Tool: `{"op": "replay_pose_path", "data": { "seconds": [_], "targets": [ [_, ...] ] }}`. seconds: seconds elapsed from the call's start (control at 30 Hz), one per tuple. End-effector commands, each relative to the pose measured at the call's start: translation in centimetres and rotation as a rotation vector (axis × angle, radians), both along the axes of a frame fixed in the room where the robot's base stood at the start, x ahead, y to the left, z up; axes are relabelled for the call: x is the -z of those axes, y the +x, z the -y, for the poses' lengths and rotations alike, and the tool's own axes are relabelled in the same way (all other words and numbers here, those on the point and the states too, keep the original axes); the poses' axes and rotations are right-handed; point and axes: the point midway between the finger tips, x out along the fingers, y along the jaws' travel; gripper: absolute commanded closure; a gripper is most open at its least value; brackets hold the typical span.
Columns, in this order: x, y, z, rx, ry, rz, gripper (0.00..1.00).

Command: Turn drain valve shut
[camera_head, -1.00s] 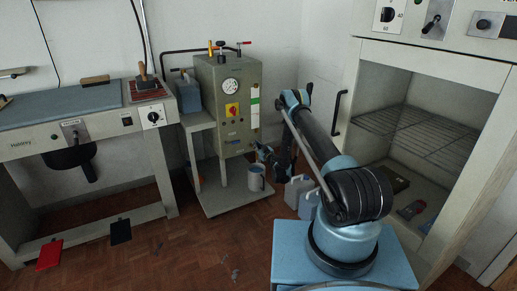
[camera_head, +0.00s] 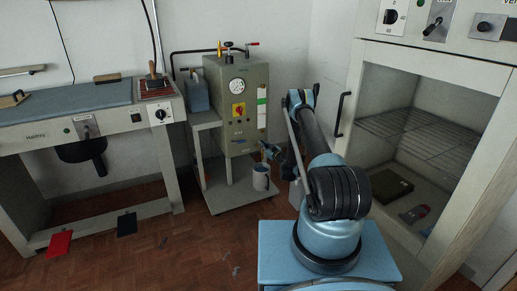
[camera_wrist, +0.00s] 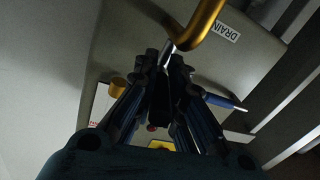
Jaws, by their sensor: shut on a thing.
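The grey boiler (camera_head: 222,100) stands on a low stand, with a gauge on its front. In the wrist view, a bent brass pipe (camera_wrist: 204,22) runs beside a white label reading DRAIN (camera_wrist: 227,31). My gripper (camera_wrist: 168,66) is shut at the drain valve, by the pipe's silvery end. The fingers hide most of the valve handle, so its angle cannot be told. A thin blue bar (camera_wrist: 224,103) shows right of the fingers. In the head view my gripper (camera_head: 270,151) is low at the boiler's right side, above a grey-white mug-like container (camera_head: 261,178).
A bench with a blue-grey top (camera_head: 68,104) stands at left. A large open-fronted cabinet with a wire rack (camera_head: 415,137) stands at right, close to my arm. A red pad (camera_head: 59,243) and a black pad (camera_head: 127,225) are at the bench's lower rail.

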Motion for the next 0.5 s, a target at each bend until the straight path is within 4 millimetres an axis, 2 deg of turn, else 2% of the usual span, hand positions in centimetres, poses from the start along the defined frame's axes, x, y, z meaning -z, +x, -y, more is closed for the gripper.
{"op": "replay_pose_path", "data": {
  "seconds": [0.03, 0.3, 0.33, 0.4, 0.5],
  "targets": [
    [-0.10, 0.14, 0.70, 0.010, 0.001, 0.000, 1.00],
    [-0.11, 0.09, 0.73, 0.011, 0.001, 0.000, 1.00],
    [-0.11, 0.08, 0.74, 0.011, 0.001, 0.000, 0.83],
    [-0.12, 0.07, 0.73, 0.011, 0.001, 0.000, 0.67],
    [-0.08, 0.04, 0.59, 0.009, 0.001, 0.000, 0.66]
  ]
}}
